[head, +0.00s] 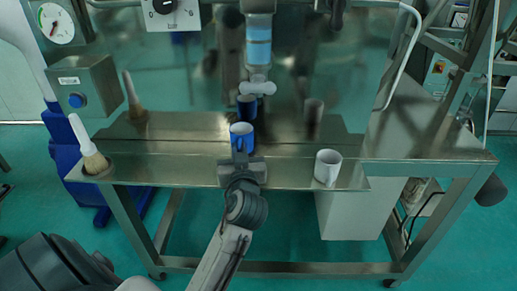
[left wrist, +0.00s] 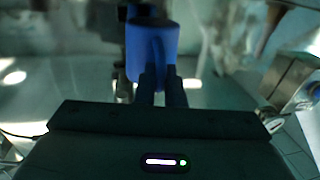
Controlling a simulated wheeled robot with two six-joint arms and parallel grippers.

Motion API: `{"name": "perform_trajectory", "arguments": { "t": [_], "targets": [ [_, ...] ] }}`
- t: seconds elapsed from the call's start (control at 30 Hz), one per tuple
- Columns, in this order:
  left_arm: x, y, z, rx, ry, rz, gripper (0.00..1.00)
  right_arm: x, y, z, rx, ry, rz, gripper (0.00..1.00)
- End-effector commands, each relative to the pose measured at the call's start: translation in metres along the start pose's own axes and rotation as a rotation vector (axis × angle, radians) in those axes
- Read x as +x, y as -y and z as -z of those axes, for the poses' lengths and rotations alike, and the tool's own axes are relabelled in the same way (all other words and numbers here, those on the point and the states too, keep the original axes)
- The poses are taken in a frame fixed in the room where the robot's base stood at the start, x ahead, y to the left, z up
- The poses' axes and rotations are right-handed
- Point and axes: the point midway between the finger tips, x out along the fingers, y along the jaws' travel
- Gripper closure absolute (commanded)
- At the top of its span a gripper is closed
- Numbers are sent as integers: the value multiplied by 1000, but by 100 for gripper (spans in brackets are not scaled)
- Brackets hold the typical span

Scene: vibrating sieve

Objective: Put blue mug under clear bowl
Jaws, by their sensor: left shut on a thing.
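The left wrist view also shows the blue mug (left wrist: 163,42) at the fingertips of the left gripper (left wrist: 160,72). A clear vessel with bluish contents (head: 259,42), which seems to be the clear bowl, hangs behind and above the mug, over a pale valve. My right gripper is out of view.
A white mug (head: 328,167) stands at the table's front edge, right of the blue mug. A reflective steel panel (head: 200,75) rises behind.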

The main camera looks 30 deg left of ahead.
Motion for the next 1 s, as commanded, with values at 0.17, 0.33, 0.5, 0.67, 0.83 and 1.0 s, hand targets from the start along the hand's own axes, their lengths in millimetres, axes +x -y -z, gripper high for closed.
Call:
{"name": "perform_trajectory", "arguments": {
  "t": [0.17, 0.33, 0.5, 0.67, 0.83, 1.0],
  "targets": [
    [26, -37, -1, 0, 2, -1, 100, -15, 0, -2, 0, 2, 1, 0],
    [38, -54, -5, 1, 0, 0, 100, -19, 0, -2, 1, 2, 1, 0],
    [39, -56, -19, 7, 3, 0, 100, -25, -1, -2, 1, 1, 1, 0],
    [39, -55, -38, 4, 1, 0, 100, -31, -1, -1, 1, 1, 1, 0],
    [39, -55, -42, 1, -2, -1, 100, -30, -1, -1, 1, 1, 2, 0],
    [39, -55, -44, 1, -2, 0, 100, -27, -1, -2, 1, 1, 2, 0]
  ]
}}
